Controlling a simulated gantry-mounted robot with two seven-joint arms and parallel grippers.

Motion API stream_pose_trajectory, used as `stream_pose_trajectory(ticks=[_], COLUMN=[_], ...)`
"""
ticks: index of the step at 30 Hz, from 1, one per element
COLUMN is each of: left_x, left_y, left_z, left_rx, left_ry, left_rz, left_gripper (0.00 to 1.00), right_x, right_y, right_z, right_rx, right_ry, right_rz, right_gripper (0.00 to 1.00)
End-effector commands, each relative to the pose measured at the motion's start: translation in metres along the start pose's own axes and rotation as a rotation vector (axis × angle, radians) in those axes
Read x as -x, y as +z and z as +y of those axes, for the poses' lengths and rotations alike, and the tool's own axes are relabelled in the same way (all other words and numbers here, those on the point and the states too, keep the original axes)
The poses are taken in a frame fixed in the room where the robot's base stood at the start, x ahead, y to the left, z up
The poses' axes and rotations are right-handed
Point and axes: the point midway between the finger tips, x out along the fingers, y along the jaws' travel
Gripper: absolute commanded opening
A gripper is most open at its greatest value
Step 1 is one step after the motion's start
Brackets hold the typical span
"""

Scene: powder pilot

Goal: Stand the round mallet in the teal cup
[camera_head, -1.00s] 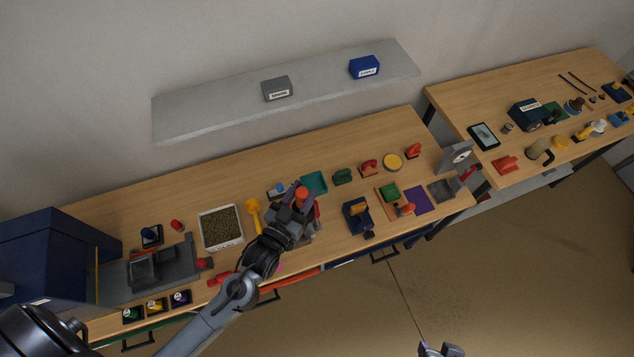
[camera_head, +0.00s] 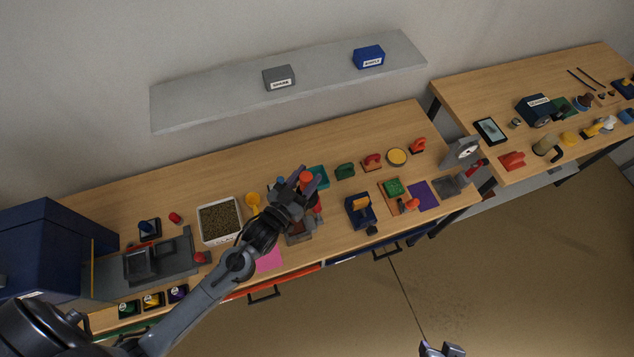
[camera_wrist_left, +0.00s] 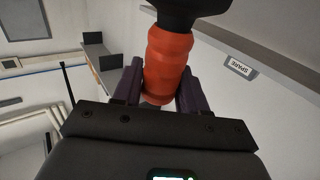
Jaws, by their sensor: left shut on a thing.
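My left gripper (camera_head: 305,185) is shut on the orange handle of the round mallet (camera_head: 306,177), above the middle of the long bench. In the left wrist view the purple fingers of the left gripper (camera_wrist_left: 163,88) flank the mallet's ribbed orange handle (camera_wrist_left: 167,62), and a dark head shows at the top edge. A teal thing, which looks like the teal cup (camera_head: 319,173), is just behind the gripper and partly hidden by it; its opening cannot be made out. My right gripper (camera_head: 441,350) is low at the bottom edge, cut off, away from the bench.
A white tray of brown grains (camera_head: 220,220) and a yellow scoop (camera_head: 253,202) are left of the gripper. Green, red and blue tools crowd the bench to the right. A grey shelf (camera_head: 210,107) hangs behind. Bare bench (camera_head: 165,190) lies at the back left.

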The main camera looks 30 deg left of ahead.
Motion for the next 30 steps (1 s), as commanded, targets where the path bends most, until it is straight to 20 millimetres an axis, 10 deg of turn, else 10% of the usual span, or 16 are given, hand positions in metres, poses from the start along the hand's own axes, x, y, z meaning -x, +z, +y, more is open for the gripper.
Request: stream_pose_trajectory(ticks=[30], left_x=[-0.132], left_y=[0.132], left_z=[-0.069], left_rx=[0.001], left_ry=[0.324], left_rz=[0.021], left_gripper=[0.00], right_x=[-0.167], right_y=[0.053], right_z=[-0.009], right_rx=[-0.008], right_ry=[-0.006], right_rz=[0.000], right_gripper=[0.43])
